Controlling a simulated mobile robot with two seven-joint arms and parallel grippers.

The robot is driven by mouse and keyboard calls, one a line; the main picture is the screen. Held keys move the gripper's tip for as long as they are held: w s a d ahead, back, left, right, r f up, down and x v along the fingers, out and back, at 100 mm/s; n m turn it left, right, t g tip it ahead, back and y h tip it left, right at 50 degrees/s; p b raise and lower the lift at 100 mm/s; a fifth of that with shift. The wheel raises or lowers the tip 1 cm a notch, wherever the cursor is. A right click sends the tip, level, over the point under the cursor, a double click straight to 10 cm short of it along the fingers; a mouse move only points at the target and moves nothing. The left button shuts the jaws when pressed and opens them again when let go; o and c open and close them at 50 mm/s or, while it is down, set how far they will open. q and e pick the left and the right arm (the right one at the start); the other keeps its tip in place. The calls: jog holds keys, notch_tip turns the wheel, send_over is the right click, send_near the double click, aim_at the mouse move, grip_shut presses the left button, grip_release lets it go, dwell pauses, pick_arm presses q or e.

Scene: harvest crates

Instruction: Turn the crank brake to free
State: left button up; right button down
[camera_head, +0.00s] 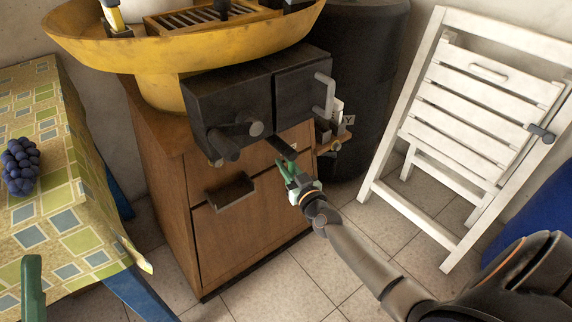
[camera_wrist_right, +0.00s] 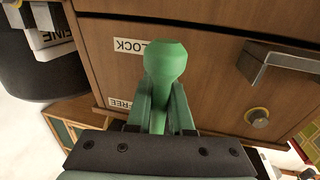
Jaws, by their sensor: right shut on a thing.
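My right gripper (camera_head: 292,174) is at the front of the wooden cabinet (camera_head: 245,235), just below the dark box on its top. In the right wrist view the gripper (camera_wrist_right: 164,108) is shut on a green lever with a rounded end, which I take as the crank brake (camera_wrist_right: 166,62). The rounded end lies beside the LOCK label (camera_wrist_right: 129,47). The FREE label (camera_wrist_right: 124,103) is nearer the gripper and partly covered by a finger. In the head view the brake is mostly hidden by the gripper. My left gripper is not in view.
A yellow basin (camera_head: 180,52) and dark box (camera_head: 230,95) sit above the cabinet. A dark drawer handle (camera_head: 230,190) juts out left of my gripper. A white folding chair (camera_head: 480,110) stands at right, a cloth-covered table (camera_head: 75,215) with grapes (camera_head: 20,165) at left. Tiled floor lies between.

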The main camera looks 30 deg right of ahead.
jog(key=shift+d, duration=0.1)
dwell(0.7)
jog(key=shift+d+r+n, duration=0.1)
jog(key=shift+d+n, duration=0.45)
jog(key=shift+n, duration=0.65)
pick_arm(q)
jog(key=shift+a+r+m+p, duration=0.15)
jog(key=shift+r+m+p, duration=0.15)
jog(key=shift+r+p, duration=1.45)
pick_arm(e)
jog(key=d+r+n+t+y, duration=0.2)
jog(key=r+n, duration=0.4)
jog(key=n, duration=1.2)
jog(key=shift+w+d+r+y, duration=0.2)
jog(key=shift+d+y, duration=0.6)
jog(key=shift+d, duration=0.25)
jog(key=c, duration=0.8)
grip_release()
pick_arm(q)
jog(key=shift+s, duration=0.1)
pick_arm(e)
jog(key=shift+s, duration=0.15)
